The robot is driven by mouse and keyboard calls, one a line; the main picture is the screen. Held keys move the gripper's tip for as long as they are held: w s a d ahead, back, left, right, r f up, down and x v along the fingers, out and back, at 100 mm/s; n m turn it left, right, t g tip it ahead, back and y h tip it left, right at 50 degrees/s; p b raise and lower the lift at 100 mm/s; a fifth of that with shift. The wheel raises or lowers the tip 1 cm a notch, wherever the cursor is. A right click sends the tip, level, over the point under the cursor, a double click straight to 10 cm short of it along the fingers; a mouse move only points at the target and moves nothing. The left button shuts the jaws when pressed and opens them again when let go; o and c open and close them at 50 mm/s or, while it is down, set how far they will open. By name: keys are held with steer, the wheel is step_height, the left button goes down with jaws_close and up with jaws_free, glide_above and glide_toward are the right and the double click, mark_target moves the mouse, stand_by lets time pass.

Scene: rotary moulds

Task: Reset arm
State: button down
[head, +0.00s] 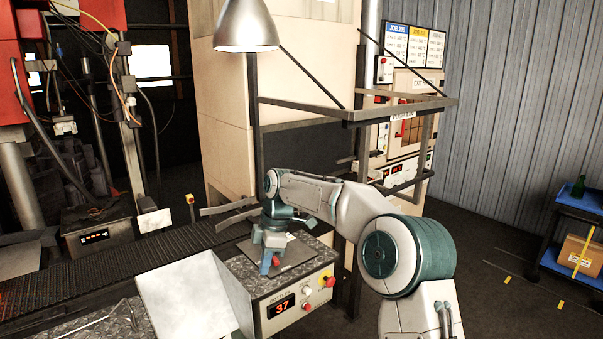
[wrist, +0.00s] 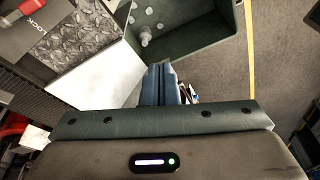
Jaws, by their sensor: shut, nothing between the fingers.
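My arm (head: 345,205) reaches from the lower right toward the middle of the head view. My gripper (head: 269,268) points down above the plate-topped machine box (head: 262,283) with the red "37" display. In the wrist view its two blue-grey fingers (wrist: 160,70) are together, with nothing between them. No held thing shows in either view.
The dark conveyor (head: 120,265) runs left of my gripper, with a pale sheet-metal chute (head: 195,300) in front. A dark green bin (wrist: 205,45) with several small pale pieces lies past the fingertips. A blue cart (head: 570,265) stands at right; floor between is clear.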

steer(key=s+d+r+m+t+h, duration=0.1)
steer(key=s+d+r+m, duration=0.1)
steer(key=s+d+m, duration=0.5)
steer(key=s+d+r+m+t+h, duration=0.1)
steer(key=s+d+r+m+h, duration=0.2)
steer(key=s+d, duration=0.55)
steer(key=s+d+f+m, duration=0.1)
steer(key=s+d+m, duration=0.1)
steer(key=s, duration=0.3)
steer(key=s+d+f+m+t+y, duration=0.1)
steer(key=s+d+f+m, duration=0.1)
steer(key=s+m, duration=0.3)
steer(key=s+d+f+m+t, duration=0.1)
steer(key=s+d+f+m, duration=0.1)
steer(key=s+d+m, duration=0.2)
steer(key=shift+s+d, duration=0.15)
steer(key=shift+s, duration=1.1)
